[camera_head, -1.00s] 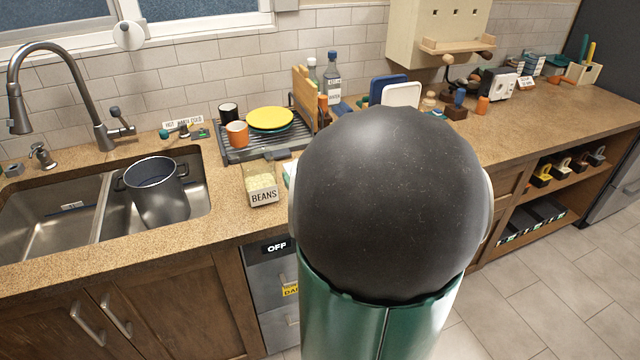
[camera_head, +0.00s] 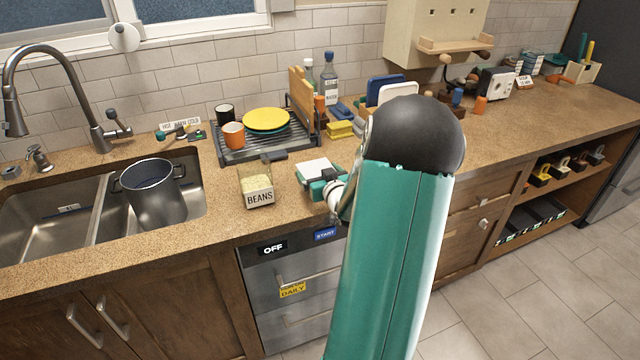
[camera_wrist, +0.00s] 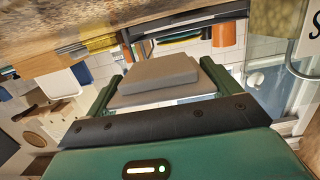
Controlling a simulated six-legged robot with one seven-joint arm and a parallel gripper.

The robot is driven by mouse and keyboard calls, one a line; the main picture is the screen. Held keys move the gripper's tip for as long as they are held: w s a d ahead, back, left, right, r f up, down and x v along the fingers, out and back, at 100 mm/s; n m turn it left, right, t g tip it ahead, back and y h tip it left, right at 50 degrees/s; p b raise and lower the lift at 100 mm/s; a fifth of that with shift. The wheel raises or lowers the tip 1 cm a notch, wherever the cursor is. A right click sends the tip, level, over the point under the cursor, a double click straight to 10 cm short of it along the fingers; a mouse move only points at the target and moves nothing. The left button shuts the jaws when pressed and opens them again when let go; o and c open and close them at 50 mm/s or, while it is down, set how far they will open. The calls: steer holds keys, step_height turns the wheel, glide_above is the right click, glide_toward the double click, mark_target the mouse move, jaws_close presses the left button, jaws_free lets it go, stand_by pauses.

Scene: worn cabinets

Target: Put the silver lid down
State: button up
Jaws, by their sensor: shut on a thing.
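The silver lid (camera_wrist: 160,75) is a flat, square, grey piece with a raised middle, held between the two fingers of my gripper (camera_wrist: 161,84) in the wrist view. In the head view it shows as a pale square (camera_head: 314,170) at the tip of my green gripper (camera_head: 322,186), over the counter just right of the beans jar. Whether its underside touches the counter I cannot tell. The clear beans jar (camera_head: 256,187) stands upright near the counter's front edge and its top looks open. My arm hides part of the counter to the right.
A dish rack (camera_head: 238,155) with a yellow plate and cups stands behind. Yellow sponges (camera_head: 340,129) lie right of it. A sink with a dark pot (camera_head: 153,195) is at the left. Bare counter (camera_head: 222,205) lies left of the jar.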

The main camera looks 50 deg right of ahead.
steer(key=shift+w+d+f, duration=0.2)
steer(key=shift+d+f, duration=0.15)
steer(key=shift+f, duration=0.15)
steer(key=shift+w+d+f, duration=0.15)
steer(key=shift+d+f, duration=0.15)
steer(key=shift+f, duration=0.15)
steer(key=shift+d+f, duration=0.1)
steer(key=shift+f, duration=1.4)
steer(key=shift+f, duration=0.1)
